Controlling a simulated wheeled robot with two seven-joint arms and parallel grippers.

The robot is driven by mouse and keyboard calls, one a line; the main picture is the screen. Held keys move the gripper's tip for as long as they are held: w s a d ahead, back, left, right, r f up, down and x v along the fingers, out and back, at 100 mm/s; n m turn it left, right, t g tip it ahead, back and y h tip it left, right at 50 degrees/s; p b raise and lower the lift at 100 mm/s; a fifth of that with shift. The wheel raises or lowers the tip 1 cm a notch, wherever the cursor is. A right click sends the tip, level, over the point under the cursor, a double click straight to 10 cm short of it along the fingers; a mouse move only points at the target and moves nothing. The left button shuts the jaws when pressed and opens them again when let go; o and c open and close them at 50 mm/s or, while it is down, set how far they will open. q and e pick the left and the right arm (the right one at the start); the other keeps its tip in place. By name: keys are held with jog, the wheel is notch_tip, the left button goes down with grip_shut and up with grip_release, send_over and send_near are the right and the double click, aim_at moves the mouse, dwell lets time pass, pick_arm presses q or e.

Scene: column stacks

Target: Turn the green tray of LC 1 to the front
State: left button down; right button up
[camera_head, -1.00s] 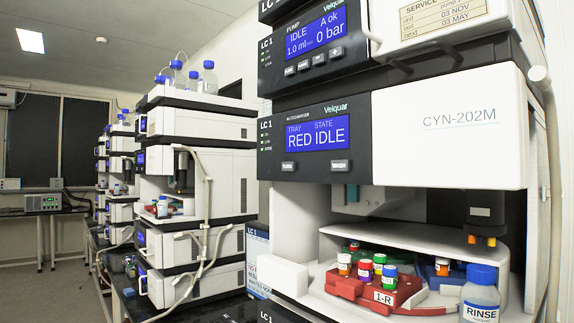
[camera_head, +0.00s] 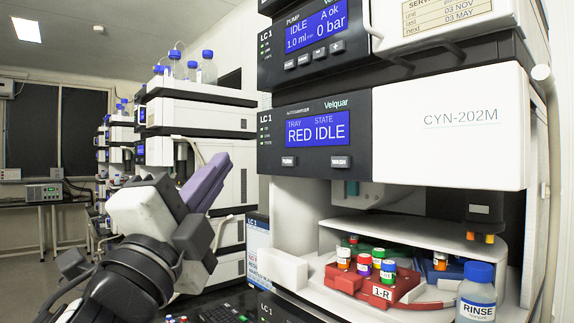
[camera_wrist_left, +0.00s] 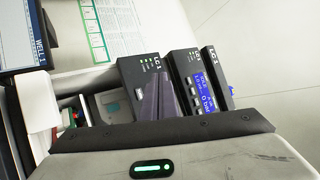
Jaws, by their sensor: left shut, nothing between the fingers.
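The LC 1 autosampler (camera_head: 318,140) shows "TRAY RED" and "STATE IDLE" on its blue screen (camera_head: 318,129). Under the screen are the TURN button (camera_head: 288,161) and the WASH button (camera_head: 340,162). In the open bay below, the red tray (camera_head: 360,284), labelled 1-R, faces front with capped vials. A blue tray (camera_head: 440,270) shows behind it at the right. Some green shows at the back left; I cannot tell if it is the green tray. My left gripper (camera_head: 222,162) is shut and empty, left of the panel and apart from it. My right gripper is not in view.
The pump module (camera_head: 308,45) sits above the autosampler. A RINSE bottle (camera_head: 477,295) stands at the bay's front right. A white block (camera_head: 283,268) juts out at the bay's left. More instrument stacks (camera_head: 195,130) stand farther back at the left.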

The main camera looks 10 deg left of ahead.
aim_at(289, 161)
pick_arm(q)
jog(key=shift+s+r, duration=0.1)
jog(key=shift+r, duration=0.1)
jog(key=w+d, duration=0.5)
jog(key=w, duration=0.2)
jog(key=shift+d, duration=0.2)
dwell(0.3)
jog(key=shift+w+d, duration=0.1)
jog(key=shift+w, duration=0.05)
dwell(1.9)
jog(key=shift+w+d, duration=0.15)
jog(key=shift+w, duration=0.05)
jog(key=shift+w+d, duration=0.25)
jog(key=shift+w, duration=0.05)
dwell(0.7)
jog(key=shift+s, duration=0.1)
jog(key=shift+s+a, duration=0.5)
jog(key=shift+s, duration=0.05)
